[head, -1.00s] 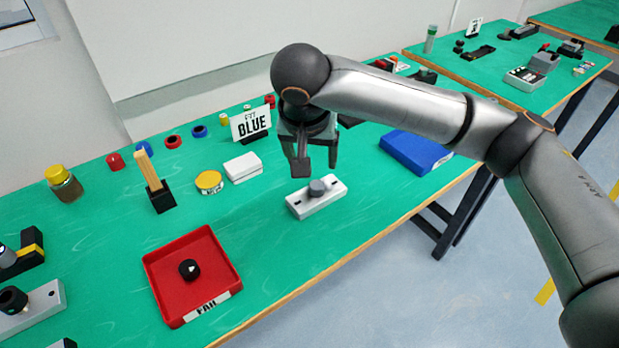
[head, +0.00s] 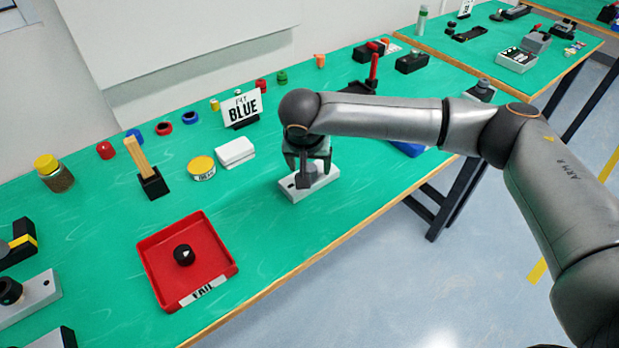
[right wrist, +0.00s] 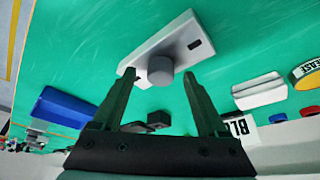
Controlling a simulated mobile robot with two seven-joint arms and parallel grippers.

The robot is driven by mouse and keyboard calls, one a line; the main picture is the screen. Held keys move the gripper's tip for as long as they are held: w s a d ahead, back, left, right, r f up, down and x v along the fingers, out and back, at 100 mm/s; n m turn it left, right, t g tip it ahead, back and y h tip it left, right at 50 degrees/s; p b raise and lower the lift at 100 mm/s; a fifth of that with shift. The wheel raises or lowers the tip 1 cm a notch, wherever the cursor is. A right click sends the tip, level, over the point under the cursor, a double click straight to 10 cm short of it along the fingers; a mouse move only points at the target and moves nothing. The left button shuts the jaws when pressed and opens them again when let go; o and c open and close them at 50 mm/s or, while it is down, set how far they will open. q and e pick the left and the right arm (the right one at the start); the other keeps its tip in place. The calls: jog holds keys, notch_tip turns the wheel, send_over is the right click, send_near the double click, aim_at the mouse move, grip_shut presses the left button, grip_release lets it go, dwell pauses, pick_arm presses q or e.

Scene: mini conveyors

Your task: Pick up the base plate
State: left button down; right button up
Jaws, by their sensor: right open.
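The base plate (head: 319,185) is a light grey-white block lying flat on the green table, near its front edge. It also shows in the right wrist view (right wrist: 188,36), with a dark slot at one end and a grey round knob (right wrist: 160,70) standing on it. My right gripper (head: 308,176) is directly above the plate and points down, partly hiding it and the knob in the head view. In the right wrist view its fingers (right wrist: 160,80) are apart, on either side of the knob, with nothing visibly clamped. My left gripper is out of view.
A red FAIL tray (head: 213,253) with a black knob (head: 184,255) stands front left. White blocks (head: 235,152), a yellow-lidded tin (head: 202,168) and a BLUE sign (head: 241,106) are behind. A blue tray (right wrist: 68,108) lies partly hidden beyond my arm. Table around the plate is clear.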

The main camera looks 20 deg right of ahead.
jog(key=shift+f, duration=0.1)
grip_shut()
dwell(0.6)
dwell(0.8)
